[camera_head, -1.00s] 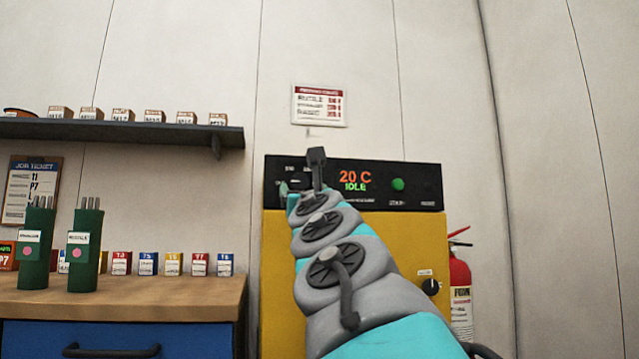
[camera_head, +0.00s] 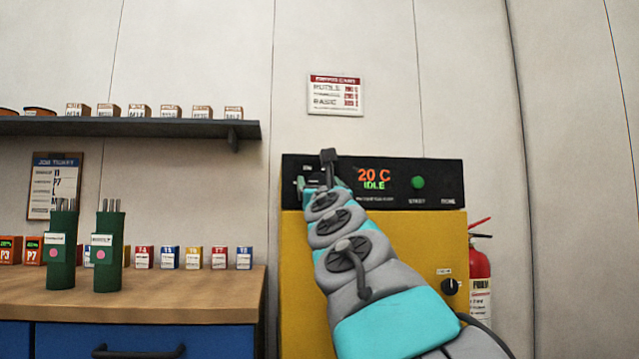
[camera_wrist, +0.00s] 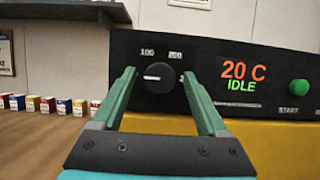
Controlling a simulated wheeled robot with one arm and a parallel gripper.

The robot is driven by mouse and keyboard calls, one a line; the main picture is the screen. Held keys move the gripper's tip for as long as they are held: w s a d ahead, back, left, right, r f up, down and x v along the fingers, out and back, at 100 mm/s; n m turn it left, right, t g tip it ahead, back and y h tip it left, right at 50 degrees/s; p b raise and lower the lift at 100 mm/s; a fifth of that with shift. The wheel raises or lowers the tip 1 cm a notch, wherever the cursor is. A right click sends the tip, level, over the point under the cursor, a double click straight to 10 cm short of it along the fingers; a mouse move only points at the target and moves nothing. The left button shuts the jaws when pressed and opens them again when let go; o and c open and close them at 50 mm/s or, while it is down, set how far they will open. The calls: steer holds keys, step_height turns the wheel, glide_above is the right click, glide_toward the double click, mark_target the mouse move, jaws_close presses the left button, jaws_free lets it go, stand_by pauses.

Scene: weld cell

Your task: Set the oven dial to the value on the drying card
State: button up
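The yellow oven (camera_head: 296,270) stands at the middle right with a black control panel (camera_head: 440,180). Its display (camera_wrist: 241,75) reads 20 C and IDLE. The round black dial (camera_wrist: 159,78) is at the panel's left in the wrist view, its white pointer turned to the left, with small labels above it. My gripper (camera_wrist: 158,82) is open, its green fingers on either side of the dial; I cannot tell whether they touch it. In the head view my arm hides the dial. The drying card (camera_head: 336,95) hangs on the wall above the oven, with a red header and rows too small to read surely.
A green start button (camera_wrist: 299,93) sits right of the display. A second knob (camera_head: 450,286) is on the oven's lower right. A fire extinguisher (camera_head: 480,264) stands right of the oven. A wooden bench (camera_head: 180,290) with green rod holders (camera_head: 108,250) is at left, below a shelf (camera_head: 130,128).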

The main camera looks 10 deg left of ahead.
jaws_close()
stand_by(0.4)
